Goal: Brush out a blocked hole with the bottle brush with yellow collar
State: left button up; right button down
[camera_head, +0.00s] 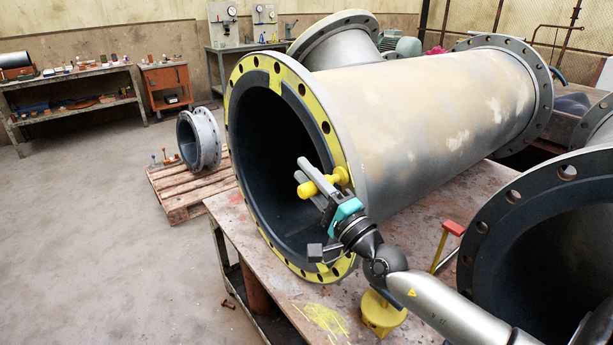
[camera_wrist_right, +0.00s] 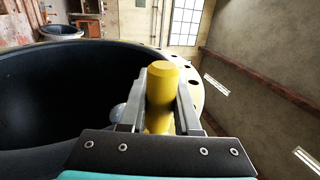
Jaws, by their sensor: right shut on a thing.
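My right gripper (camera_head: 312,180) is shut on the yellow handle of the bottle brush (camera_head: 325,184). It is at the right side of the near flange (camera_head: 240,78), a ring with yellow paint and several bolt holes. The brush's yellow collar end is close against the flange face; its bristles are hidden, and I cannot tell whether they are inside a hole. In the right wrist view the yellow handle (camera_wrist_right: 163,85) stands between the two grey fingers, with the dark pipe mouth (camera_wrist_right: 60,95) to its left. My left gripper is not in view.
The big pipe (camera_head: 430,110) lies on a worn steel table (camera_head: 225,205). A yellow block (camera_head: 381,312) stands at its front, below my right arm. A red-topped stand (camera_head: 453,228) and another dark pipe opening (camera_head: 540,260) are at the right. A pallet (camera_head: 172,198) with a short flanged piece (camera_head: 200,138) is on the floor.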

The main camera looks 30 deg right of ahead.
jog(key=shift+a, duration=0.15)
jog(key=shift+s+a+p, duration=0.1)
jog(key=shift+a+p, duration=0.75)
jog(key=shift+a, duration=0.3)
jog(key=shift+d, duration=0.1)
jog(key=shift+d+b, duration=0.85)
jog(key=shift+d, duration=0.4)
jog(key=shift+a, duration=0.15)
jog(key=shift+a+p, duration=0.85)
jog(key=shift+a, duration=0.35)
